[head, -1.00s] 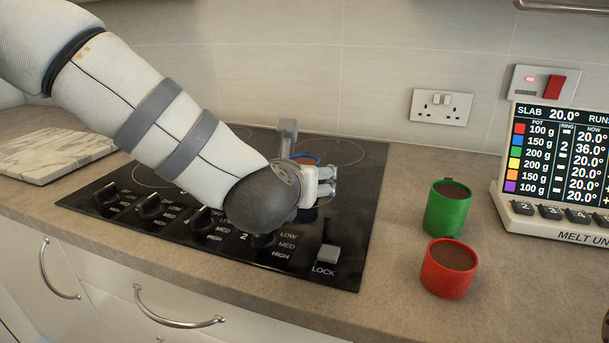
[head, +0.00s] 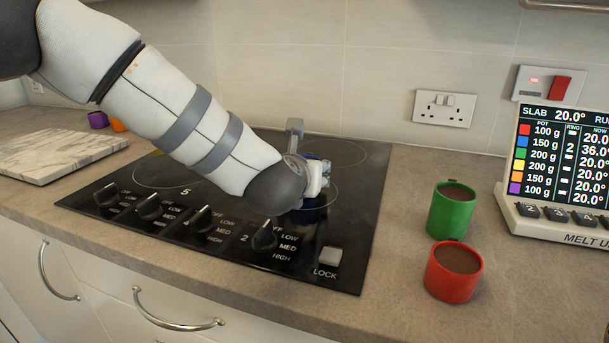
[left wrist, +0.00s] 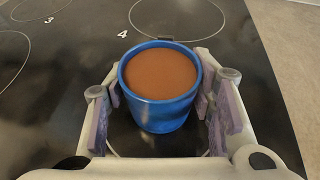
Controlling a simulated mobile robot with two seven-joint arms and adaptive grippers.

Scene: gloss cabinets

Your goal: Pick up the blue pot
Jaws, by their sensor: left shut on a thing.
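The blue pot (left wrist: 157,113), full of brown liquid, stands upright between the finger pads in the left wrist view. My left gripper (left wrist: 160,102) is shut on it, one finger on each side. In the head view my left gripper (head: 322,178) is over the front right ring of the black hob (head: 345,225). I cannot tell whether the pot touches the hob. My right gripper is not in view.
A green pot (head: 451,210) and a red pot (head: 452,272) stand on the counter right of the hob, near a display unit (head: 545,215). A marble board (head: 60,153) lies at left, with purple (head: 97,120) and orange (head: 118,125) pots behind it. Knobs line the hob's front.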

